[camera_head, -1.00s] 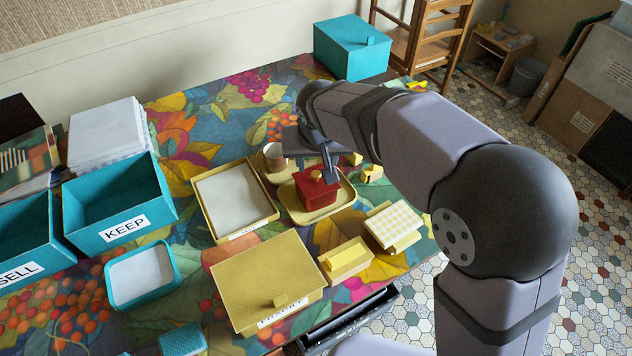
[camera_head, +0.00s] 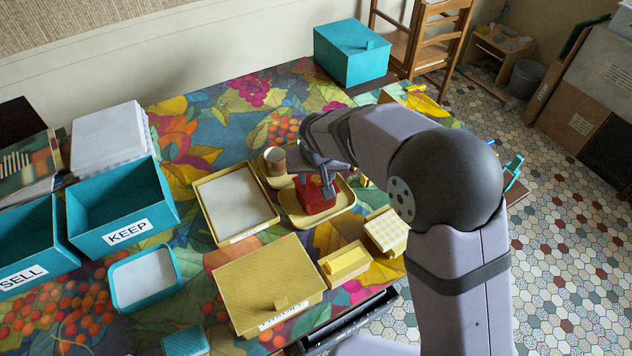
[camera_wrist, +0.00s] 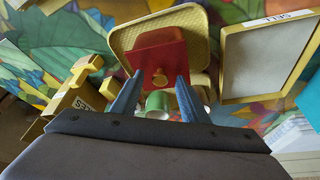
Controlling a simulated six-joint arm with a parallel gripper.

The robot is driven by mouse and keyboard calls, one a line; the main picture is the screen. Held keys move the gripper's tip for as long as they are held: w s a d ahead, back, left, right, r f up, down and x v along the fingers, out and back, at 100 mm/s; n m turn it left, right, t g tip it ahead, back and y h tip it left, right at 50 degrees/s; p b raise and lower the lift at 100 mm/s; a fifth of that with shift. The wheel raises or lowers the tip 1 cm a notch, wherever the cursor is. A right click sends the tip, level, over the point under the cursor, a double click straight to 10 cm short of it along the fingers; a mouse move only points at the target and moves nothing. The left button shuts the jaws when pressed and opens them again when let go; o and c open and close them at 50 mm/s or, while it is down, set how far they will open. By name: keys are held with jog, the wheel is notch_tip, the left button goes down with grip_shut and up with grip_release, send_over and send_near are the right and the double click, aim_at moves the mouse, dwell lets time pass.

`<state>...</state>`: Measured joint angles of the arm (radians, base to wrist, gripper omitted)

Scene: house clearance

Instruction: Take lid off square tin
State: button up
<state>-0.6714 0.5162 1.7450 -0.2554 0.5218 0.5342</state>
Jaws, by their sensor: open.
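The square tin (camera_head: 316,197) is red and stands on a yellow tray (camera_head: 346,203) right of the middle of the table. I cannot tell whether the fingers touch the lid.
A brown cup (camera_head: 274,161) stands close left of the tray. A shallow yellow-rimmed box (camera_head: 205,212) lies to the left. A lidded yellow box (camera_head: 255,270) and a small yellow box (camera_head: 345,262) stand in front. Open teal KEEP bin (camera_head: 165,210) is far left.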

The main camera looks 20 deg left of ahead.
aim_at(316, 180)
grip_shut()
notch_tip(316, 180, up, 10)
jog(key=shift+b, duration=0.4)
dwell(0.4)
